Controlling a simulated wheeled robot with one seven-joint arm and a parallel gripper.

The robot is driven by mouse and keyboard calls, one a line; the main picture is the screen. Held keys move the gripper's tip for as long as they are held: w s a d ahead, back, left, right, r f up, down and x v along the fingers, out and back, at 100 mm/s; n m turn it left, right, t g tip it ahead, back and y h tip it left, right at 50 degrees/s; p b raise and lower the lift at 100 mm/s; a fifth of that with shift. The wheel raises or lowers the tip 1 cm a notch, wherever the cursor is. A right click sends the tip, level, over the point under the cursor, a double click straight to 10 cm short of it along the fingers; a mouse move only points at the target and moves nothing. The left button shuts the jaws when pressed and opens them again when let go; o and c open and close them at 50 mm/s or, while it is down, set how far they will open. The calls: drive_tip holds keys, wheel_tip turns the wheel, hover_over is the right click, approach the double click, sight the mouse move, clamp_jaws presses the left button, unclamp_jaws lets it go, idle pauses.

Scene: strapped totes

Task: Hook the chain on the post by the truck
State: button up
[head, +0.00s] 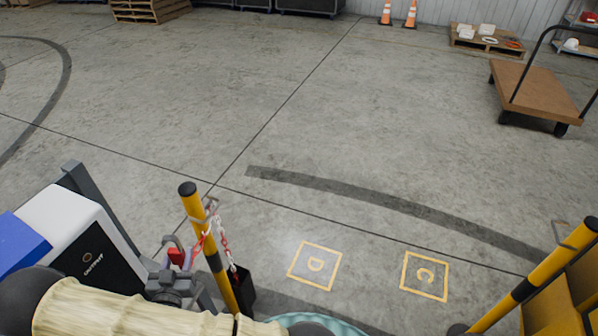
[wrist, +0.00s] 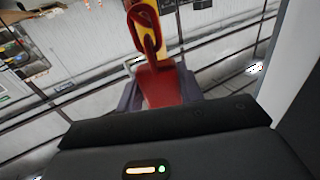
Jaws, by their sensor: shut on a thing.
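My gripper (head: 174,262) is shut on the red grip of the chain's hook (head: 177,257), just left of the near yellow-and-black post (head: 218,262). In the wrist view my gripper (wrist: 158,88) has a grey finger on each side of the red grip (wrist: 158,84). A red loop-shaped hook end rises from it, in front of something yellow. The red-and-white chain (head: 224,242) hangs beside the post in the head view, close to a small metal fitting (head: 211,207) near the post's top. I cannot tell whether the hook touches the fitting.
A white, black and blue machine (head: 75,235) stands at the left, close to my gripper. Another yellow-and-black post (head: 545,268) stands at the right. Floor squares D (head: 315,265) and C (head: 424,275) are empty. A flat cart (head: 540,90) is far right; the middle floor is clear.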

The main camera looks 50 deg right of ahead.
drive_tip(key=n+t+y, duration=0.1)
drive_tip(key=n+t+y+p, duration=0.1)
drive_tip(key=n+y+p, duration=0.1)
drive_tip(key=shift+w+d+r+t+y, duration=0.1)
drive_tip(key=shift+w+r+t+y, duration=0.2)
drive_tip(key=shift+t+y, duration=0.1)
drive_tip(key=shift+f+n+t+y+p, duration=0.35)
drive_tip(key=shift+n+t+y+p, duration=0.15)
drive_tip(key=shift+n+y+p, duration=0.4)
drive_tip(key=n+y, duration=0.1)
drive_tip(key=y+p, duration=0.1)
drive_tip(key=y, duration=0.1)
drive_tip(key=f+n+t+y+p, duration=0.1)
drive_tip(key=shift+s+n, duration=0.3)
drive_tip(key=shift+s+f+n+y+p, duration=0.3)
drive_tip(key=shift+f+n+y+p, duration=0.1)
drive_tip(key=shift+y, duration=0.4)
drive_tip(key=shift+s+f+n+y+p, duration=0.25)
drive_tip(key=shift+f+n+y+p, duration=0.15)
drive_tip(key=shift+y, duration=0.4)
drive_tip(key=shift+w+d, duration=0.1)
drive_tip(key=shift+w, duration=0.05)
